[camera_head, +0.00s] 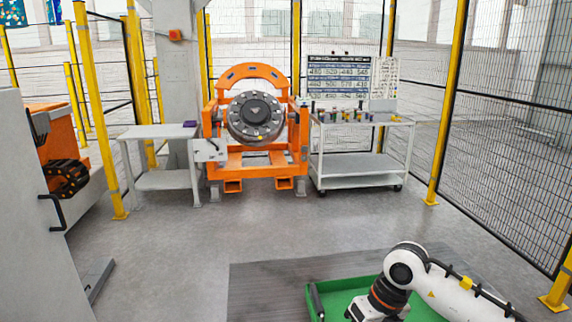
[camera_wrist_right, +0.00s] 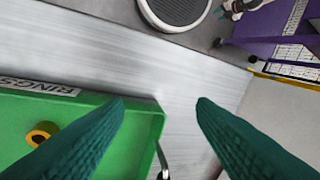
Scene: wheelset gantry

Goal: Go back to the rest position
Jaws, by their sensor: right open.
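My right arm (camera_head: 440,285) comes in from the lower right in the head view, bent over a green tray (camera_head: 345,288). Its gripper is at the bottom edge there, and its fingertips are hard to see. In the right wrist view the two dark green fingers of my right gripper (camera_wrist_right: 160,102) are wide apart with nothing between them. The green tray (camera_wrist_right: 150,125) lies below and to the left, with a "RINGS" label and a yellow ring (camera_wrist_right: 42,133) inside. My left gripper is not in view.
The tray stands on a grey surface (camera_head: 262,290). An orange gantry with a wheelset (camera_head: 255,115) stands at the back, between a side table (camera_head: 158,131) and a tool cart (camera_head: 360,165). Yellow posts and mesh fence surround the area. The middle floor is clear.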

